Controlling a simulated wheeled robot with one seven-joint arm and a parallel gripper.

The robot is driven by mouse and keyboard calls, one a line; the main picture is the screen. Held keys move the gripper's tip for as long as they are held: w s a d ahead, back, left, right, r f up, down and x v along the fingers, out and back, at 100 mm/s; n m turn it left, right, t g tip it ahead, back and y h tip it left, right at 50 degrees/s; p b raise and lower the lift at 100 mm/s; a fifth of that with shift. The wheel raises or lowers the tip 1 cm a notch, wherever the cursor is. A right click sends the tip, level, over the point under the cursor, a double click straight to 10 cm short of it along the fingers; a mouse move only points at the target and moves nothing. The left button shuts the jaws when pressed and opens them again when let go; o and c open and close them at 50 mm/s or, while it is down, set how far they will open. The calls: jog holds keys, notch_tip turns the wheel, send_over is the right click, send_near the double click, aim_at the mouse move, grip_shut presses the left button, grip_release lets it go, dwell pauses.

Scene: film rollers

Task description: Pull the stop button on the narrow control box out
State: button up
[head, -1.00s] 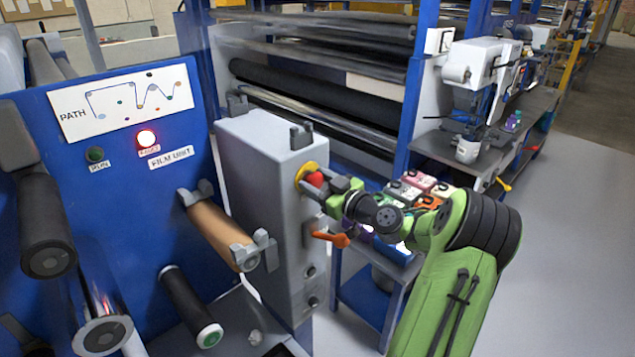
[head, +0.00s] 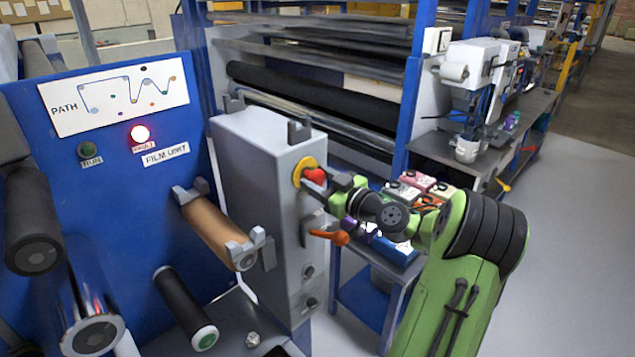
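The narrow control box (head: 262,185) is a tall grey cabinet in the middle of the head view. The red stop button (head: 315,176) sits in a yellow ring (head: 301,168) near the top of its right face. My gripper (head: 328,180) is at the button, at the end of my green and black arm reaching in from the right. Its fingers are small here and lie close around or beside the red cap. I cannot tell whether they touch it or how far they are closed. Part of the button is hidden by the gripper.
An orange-red lever (head: 332,237) sticks out of the box below the button, close under my gripper. A brown roller (head: 218,233) is on the left. A blue panel (head: 125,215) carries a lit red lamp (head: 140,134). A low table with colored items stands behind my wrist.

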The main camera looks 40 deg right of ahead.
jog(key=o, duration=0.4)
jog(key=shift+s+r, duration=0.1)
jog(key=shift+s, duration=0.15)
jog(key=shift+w, duration=0.1)
jog(key=shift+s, duration=0.35)
jog(key=s+b, duration=0.2)
jog(key=s, duration=1.3)
jog(key=shift+d+b, duration=0.2)
jog(key=shift+b, duration=0.2)
